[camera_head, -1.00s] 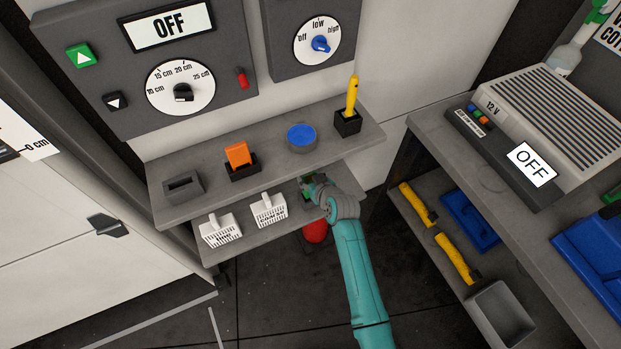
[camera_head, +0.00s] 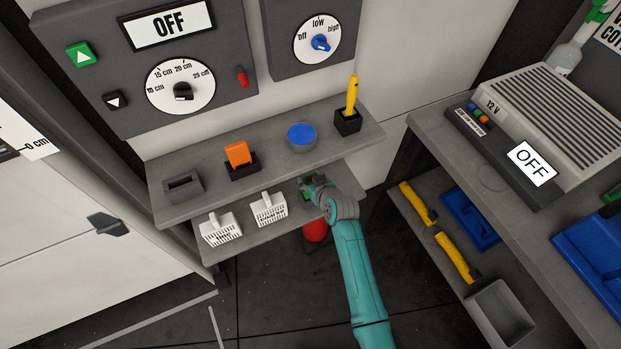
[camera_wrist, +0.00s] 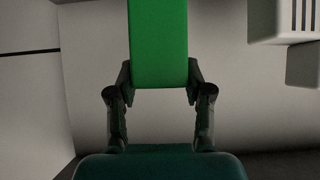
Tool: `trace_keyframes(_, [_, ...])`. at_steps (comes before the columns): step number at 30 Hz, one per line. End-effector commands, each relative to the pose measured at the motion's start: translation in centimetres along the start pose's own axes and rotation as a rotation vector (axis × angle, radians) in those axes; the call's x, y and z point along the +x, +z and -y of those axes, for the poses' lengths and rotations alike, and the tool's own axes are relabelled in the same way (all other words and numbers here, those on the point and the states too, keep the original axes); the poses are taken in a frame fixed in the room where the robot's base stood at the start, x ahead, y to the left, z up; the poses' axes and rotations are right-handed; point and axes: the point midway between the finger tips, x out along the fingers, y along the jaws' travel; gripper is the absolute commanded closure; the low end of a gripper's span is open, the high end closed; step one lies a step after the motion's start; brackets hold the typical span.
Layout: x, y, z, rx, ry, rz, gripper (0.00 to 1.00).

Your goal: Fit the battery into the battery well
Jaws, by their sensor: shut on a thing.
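My gripper (camera_head: 309,188) is at the lower shelf, just under the front edge of the upper shelf and right of the white baskets. In the wrist view my gripper (camera_wrist: 160,82) is shut on a green block (camera_wrist: 159,45), which looks like the battery. The block fills the space between the fingers and runs out of the top of the picture. In the head view only a little of its green shows, beside the fingers. No battery well can be named for certain. A grey block with a dark slot (camera_head: 183,187) stands at the left of the upper shelf.
The upper shelf (camera_head: 270,168) bears an orange item (camera_head: 238,153) in a black holder, a blue-topped round tin (camera_head: 301,136) and a yellow tool (camera_head: 352,95) in a black cup. White baskets (camera_head: 268,210) stand on the lower shelf. A red object (camera_head: 316,231) is below my gripper.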

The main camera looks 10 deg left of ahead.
Motion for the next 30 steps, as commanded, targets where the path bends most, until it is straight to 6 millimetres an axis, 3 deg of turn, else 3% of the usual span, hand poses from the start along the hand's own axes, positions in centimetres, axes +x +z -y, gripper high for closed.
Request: trace_keyframes(30, [1.2,1.7,0.0,0.0,0.001,-0.002,1.0])
